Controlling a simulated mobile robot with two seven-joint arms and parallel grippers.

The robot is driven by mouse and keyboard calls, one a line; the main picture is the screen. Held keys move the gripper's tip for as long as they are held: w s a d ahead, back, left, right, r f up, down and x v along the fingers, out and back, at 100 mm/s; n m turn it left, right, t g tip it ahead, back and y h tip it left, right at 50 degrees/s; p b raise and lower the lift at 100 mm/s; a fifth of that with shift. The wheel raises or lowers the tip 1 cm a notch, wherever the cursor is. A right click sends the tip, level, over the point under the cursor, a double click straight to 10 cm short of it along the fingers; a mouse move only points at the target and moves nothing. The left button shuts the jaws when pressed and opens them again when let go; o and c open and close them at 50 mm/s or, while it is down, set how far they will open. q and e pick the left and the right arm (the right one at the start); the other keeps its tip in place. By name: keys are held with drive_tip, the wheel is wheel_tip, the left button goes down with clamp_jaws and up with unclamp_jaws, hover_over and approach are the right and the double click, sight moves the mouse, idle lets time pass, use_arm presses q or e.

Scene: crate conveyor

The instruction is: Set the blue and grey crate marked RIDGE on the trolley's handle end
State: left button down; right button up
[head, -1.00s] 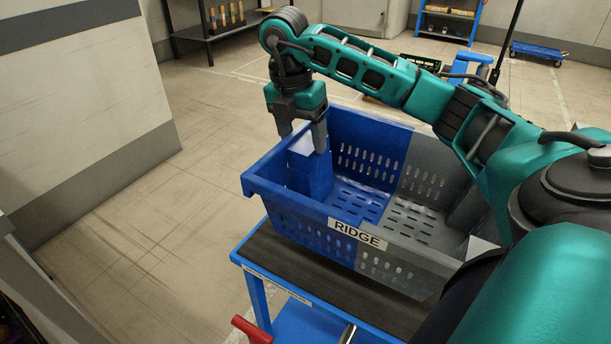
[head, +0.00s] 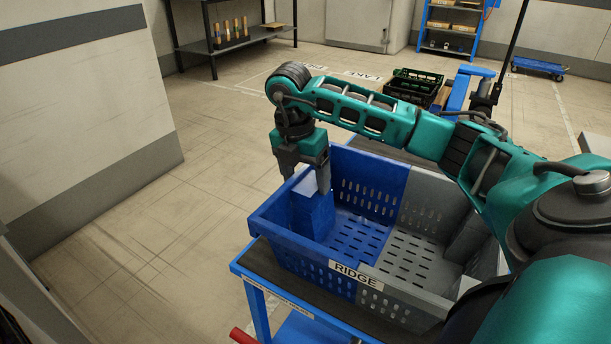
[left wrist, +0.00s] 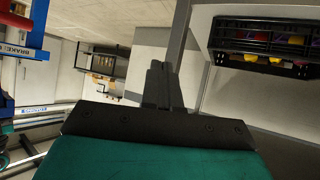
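The blue and grey crate marked RIDGE (head: 430,200) is over the dark deck of the blue trolley (head: 257,266) in the head view, blue half left, grey half right. Its label faces me. I cannot tell whether its base touches the deck. My right gripper (head: 305,186) reaches down at the crate's left end, its fingers on either side of the upright blue block-like part (head: 313,215) there. It appears shut on the crate. My arm hides part of the crate's far right side. My left gripper (left wrist: 160,86) shows only in the left wrist view, fingers together and empty.
A red lever end (head: 242,336) sticks out low beside the trolley. A dark crate (head: 412,86) and a blue post (head: 458,92) stand beyond. The left wrist view shows a black crate of coloured items (left wrist: 262,42). The floor left of the trolley is clear.

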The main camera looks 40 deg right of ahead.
drive_tip(key=shift+o, duration=1.3)
drive_tip(key=shift+r, duration=0.15)
use_arm(q)
drive_tip(key=r+p, duration=0.2)
drive_tip(key=p, duration=0.1)
drive_tip(key=a+r+p, duration=0.1)
drive_tip(key=p, duration=0.1)
drive_tip(key=shift+s+r, duration=0.1)
drive_tip(key=shift+s, duration=0.2)
use_arm(e)
wheel_tip(320, 180, up, 12)
drive_tip(key=a, duration=0.1)
drive_tip(key=shift+w+a, duration=0.3)
drive_tip(key=shift+a, duration=0.05)
use_arm(q)
drive_tip(key=shift+r, duration=0.1)
use_arm(e)
drive_tip(key=shift+f, duration=0.2)
